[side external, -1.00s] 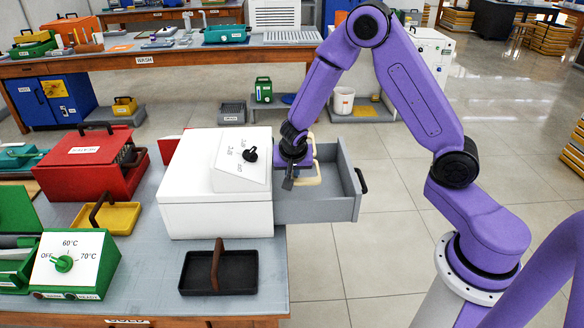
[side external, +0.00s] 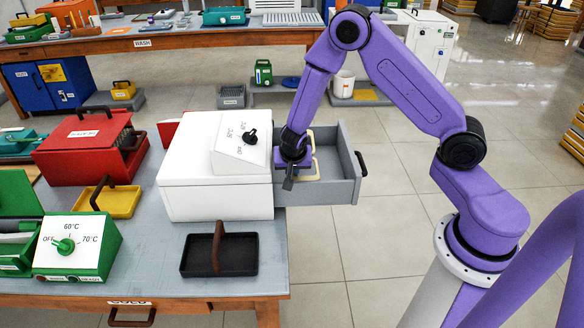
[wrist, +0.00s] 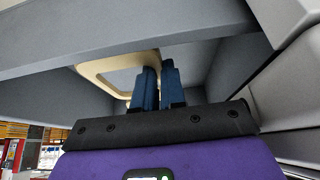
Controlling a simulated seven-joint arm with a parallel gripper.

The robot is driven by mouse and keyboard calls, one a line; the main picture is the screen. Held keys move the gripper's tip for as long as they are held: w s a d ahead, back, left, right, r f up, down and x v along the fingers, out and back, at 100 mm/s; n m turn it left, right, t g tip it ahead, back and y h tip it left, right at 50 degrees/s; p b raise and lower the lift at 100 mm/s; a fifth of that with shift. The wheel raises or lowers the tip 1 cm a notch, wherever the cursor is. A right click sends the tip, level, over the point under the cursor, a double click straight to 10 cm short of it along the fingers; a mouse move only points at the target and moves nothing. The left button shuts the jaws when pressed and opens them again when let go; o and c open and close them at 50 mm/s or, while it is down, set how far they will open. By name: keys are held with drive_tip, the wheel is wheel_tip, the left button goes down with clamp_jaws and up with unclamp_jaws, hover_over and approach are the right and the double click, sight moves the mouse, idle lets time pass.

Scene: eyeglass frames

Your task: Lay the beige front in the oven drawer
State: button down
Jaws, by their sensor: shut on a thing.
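The beige front (side external: 314,150) is a pale eyeglass frame front, standing on edge at the oven drawer. In the wrist view the beige front (wrist: 108,68) shows one rim loop to the left of my fingers. My gripper (side external: 288,181) points down at the inner end of the drawer. Its blue fingers (wrist: 157,88) are close together on the beige front; the exact grip spot is partly hidden. The grey oven drawer (side external: 335,196) is pulled out to the right of the white oven (side external: 215,190). I cannot tell whether the front touches the drawer floor.
A black tray (side external: 219,268) with a brown handle stands in front of the oven. A red box (side external: 90,152), a yellow tray (side external: 105,201) and a green dial box (side external: 78,248) stand to the left. The drawer's outer half looks empty.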

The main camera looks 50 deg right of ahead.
drive_tip(key=shift+f, duration=2.3)
idle(0.9)
drive_tip(key=shift+r, duration=2)
drive_tip(key=shift+w+r, duration=0.1)
drive_tip(key=shift+r, duration=0.4)
drive_tip(key=s+a+r+n+y, duration=0.1)
drive_tip(key=s+r+n, duration=0.1)
drive_tip(key=r, duration=0.9)
drive_tip(key=s+a+r+n+t+y, duration=0.1)
drive_tip(key=s+r+n, duration=0.2)
drive_tip(key=r, duration=0.8)
drive_tip(key=shift+a+n, duration=0.2)
drive_tip(key=shift+n, duration=0.1)
drive_tip(key=shift+r, duration=0.1)
